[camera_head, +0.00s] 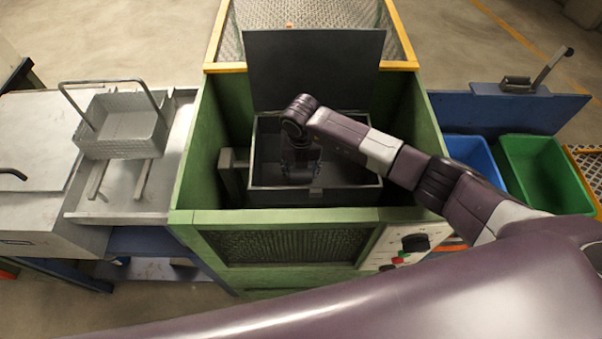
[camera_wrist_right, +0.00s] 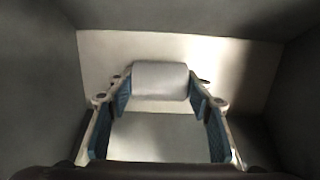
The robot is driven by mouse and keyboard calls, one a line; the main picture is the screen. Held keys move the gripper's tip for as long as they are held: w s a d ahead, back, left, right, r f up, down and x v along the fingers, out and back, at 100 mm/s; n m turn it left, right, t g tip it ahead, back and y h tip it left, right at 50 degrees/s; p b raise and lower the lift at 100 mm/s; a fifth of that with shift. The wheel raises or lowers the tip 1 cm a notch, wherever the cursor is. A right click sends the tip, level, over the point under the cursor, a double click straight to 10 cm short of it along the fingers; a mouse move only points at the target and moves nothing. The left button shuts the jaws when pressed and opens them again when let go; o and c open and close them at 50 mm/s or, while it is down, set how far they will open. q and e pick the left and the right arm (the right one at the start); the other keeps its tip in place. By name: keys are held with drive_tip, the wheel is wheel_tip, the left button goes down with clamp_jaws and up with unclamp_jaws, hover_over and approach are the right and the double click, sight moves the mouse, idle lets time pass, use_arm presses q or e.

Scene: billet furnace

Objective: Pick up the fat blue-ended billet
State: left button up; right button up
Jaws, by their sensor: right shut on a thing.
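My right gripper (camera_head: 300,172) reaches down into the dark open box (camera_head: 340,197) inside the green furnace housing. In the right wrist view its fingers (camera_wrist_right: 160,88) with blue pads are closed on a fat, pale grey billet (camera_wrist_right: 160,72) near the box wall. The billet's ends face the fingers, and no blue end mark can be made out. In the head view the billet is hidden by the gripper and the box. My left gripper is not in view.
The green housing (camera_head: 187,180) walls in the box, with a raised dark lid (camera_head: 315,68) behind. A wire basket (camera_head: 122,118) stands on a metal tray at left. Blue (camera_head: 473,152) and green (camera_head: 545,165) bins stand at right.

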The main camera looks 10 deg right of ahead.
clamp_jaws()
drive_tip(key=shift+w+r, duration=0.15)
drive_tip(key=shift+r, duration=0.1)
